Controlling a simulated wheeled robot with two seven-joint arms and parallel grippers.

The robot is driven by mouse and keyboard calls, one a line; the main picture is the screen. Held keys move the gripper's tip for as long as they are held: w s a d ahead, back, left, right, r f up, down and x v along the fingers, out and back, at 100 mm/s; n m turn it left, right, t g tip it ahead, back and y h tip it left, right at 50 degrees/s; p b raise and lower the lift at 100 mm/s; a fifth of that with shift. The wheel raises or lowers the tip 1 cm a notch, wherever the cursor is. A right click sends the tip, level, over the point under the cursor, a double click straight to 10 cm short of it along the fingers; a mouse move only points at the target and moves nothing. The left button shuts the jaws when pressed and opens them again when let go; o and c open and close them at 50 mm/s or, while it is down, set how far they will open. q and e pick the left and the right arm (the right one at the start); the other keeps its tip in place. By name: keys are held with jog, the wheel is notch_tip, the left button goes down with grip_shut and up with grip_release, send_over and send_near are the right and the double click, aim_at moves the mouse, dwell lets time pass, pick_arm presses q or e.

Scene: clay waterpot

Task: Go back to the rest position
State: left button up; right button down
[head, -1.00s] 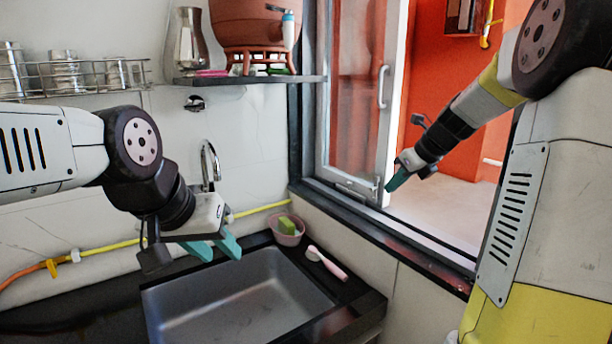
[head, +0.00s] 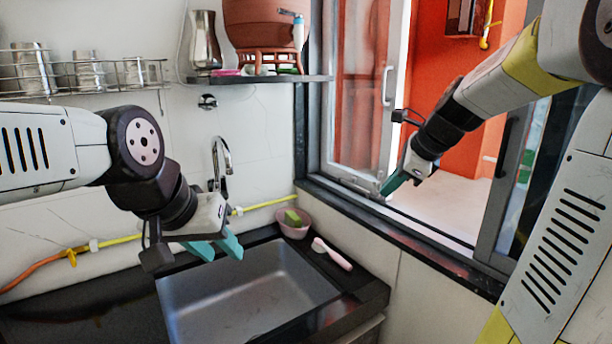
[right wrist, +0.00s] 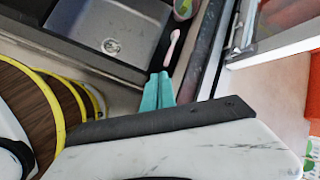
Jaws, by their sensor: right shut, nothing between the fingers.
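My left gripper (head: 218,248) hangs above the back left part of the sink in the head view. Its two teal fingers are apart with nothing between them. My right gripper (head: 390,186) is in front of the open window at the right, its teal fingers together and empty. It also shows in the right wrist view (right wrist: 158,90), where the fingers point toward the sink counter. The clay waterpot (head: 266,24) stands on the wall shelf, its top cut off by the picture edge.
The sink (head: 250,290) is empty. A pink bowl with a sponge (head: 293,228) and a pink-handled brush (head: 332,254) lie at its right. The window frame (head: 420,240) is close to my right arm. A faucet (head: 220,160) stands behind the sink; a rack of metal cups (head: 85,72) is at left.

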jog(key=s+a+f+n+h, duration=0.1)
jog(key=s+a+n, duration=0.1)
jog(key=s+n, duration=0.8)
jog(key=s+a+f+n, duration=0.1)
jog(key=s+a+n, duration=0.2)
jog(key=s+n, duration=0.8)
jog(key=shift+f+n+h, duration=0.15)
jog(key=shift+n+h, duration=0.25)
jog(key=shift+n, duration=0.3)
